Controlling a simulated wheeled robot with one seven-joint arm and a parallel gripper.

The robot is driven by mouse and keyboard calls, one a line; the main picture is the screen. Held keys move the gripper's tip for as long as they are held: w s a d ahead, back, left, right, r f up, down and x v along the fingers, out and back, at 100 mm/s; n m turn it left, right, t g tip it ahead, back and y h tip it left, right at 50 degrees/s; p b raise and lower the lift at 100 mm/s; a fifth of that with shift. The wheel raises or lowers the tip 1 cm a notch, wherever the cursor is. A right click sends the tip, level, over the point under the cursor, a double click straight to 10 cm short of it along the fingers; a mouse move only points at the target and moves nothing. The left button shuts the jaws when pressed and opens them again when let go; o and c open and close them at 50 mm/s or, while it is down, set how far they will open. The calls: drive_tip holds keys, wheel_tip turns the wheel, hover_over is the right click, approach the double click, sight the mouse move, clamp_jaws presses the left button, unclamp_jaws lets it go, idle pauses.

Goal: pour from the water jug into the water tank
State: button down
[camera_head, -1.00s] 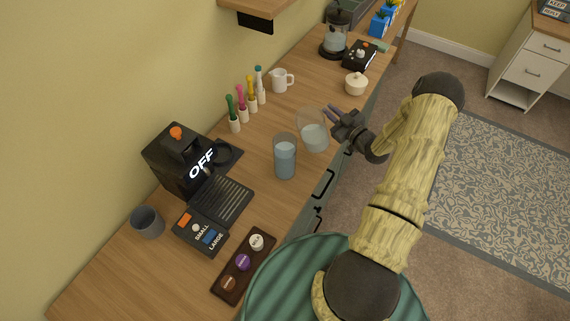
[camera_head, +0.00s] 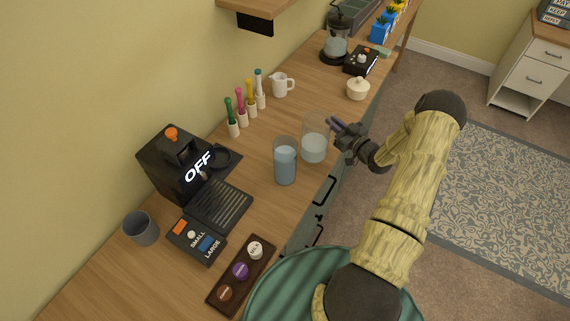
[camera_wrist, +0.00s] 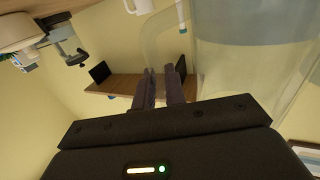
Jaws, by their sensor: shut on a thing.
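The water jug (camera_head: 314,146), a clear vessel with water in its lower part, stands nearly upright just right of the water tank. My gripper (camera_head: 341,129) is on its right side, shut on its handle. In the wrist view, my gripper's fingers (camera_wrist: 165,87) are together at the clear curved handle, and the jug's wall (camera_wrist: 245,65) fills the upper right. I cannot tell if the jug's base touches the counter. The water tank (camera_head: 285,166), a clear tall vessel mostly full of water, stands upright on the counter, close beside the jug.
A black coffee machine (camera_head: 170,165) marked OFF stands left of the tank, with a grey cup (camera_head: 141,229) and a pod tray (camera_head: 240,272) nearer. Several coloured tools (camera_head: 250,98), a white pitcher (camera_head: 282,85) and a lidded pot (camera_head: 358,89) stand behind. The counter's front edge is close.

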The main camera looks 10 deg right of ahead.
sight(337, 113)
drive_tip(key=shift+r+p, duration=0.8)
drive_tip(key=shift+r, duration=1.25)
